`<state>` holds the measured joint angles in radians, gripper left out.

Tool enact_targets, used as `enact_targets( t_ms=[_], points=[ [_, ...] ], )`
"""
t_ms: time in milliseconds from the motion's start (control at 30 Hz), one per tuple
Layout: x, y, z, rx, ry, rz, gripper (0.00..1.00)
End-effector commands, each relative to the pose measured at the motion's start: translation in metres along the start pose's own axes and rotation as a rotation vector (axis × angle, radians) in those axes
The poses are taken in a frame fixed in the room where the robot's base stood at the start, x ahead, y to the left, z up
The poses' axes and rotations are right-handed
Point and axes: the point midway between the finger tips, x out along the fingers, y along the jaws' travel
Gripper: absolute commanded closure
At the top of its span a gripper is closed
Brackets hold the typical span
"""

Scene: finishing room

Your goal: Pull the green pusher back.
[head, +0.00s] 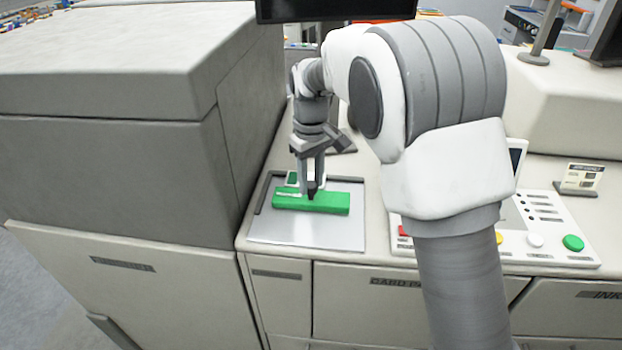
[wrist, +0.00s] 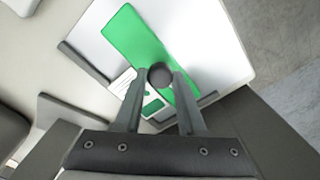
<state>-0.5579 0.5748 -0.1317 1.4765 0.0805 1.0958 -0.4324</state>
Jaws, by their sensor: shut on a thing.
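The green pusher (head: 325,203) is a long green bar lying across a light metal plate (head: 305,235) on the machine's counter. In the wrist view the green pusher (wrist: 133,42) runs diagonally, with a dark round knob (wrist: 160,75) on it. My gripper (head: 311,190) points down over the bar, and in the wrist view my gripper (wrist: 160,77) has its two fingers on either side of the knob, shut on it. A small white and green card (wrist: 153,103) lies beside the bar, partly hidden by the fingers.
A dark raised edge (head: 264,192) borders the plate's left side. A large grey cabinet (head: 150,130) stands close on the left. A control panel (head: 545,235) with coloured buttons and a small sign (head: 580,180) are on the right. The plate's front part is bare.

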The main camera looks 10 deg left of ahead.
Motion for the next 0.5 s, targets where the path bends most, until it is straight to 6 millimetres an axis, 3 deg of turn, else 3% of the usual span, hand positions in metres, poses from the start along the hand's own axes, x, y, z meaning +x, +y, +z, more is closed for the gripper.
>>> enact_targets(
  t_ms=[333, 500],
  points=[
    [0.000, -0.001, 0.001, 0.000, 0.001, 0.000, 1.00],
    [0.001, -0.015, 0.015, -0.001, 0.001, -0.001, 1.00]
  ],
)
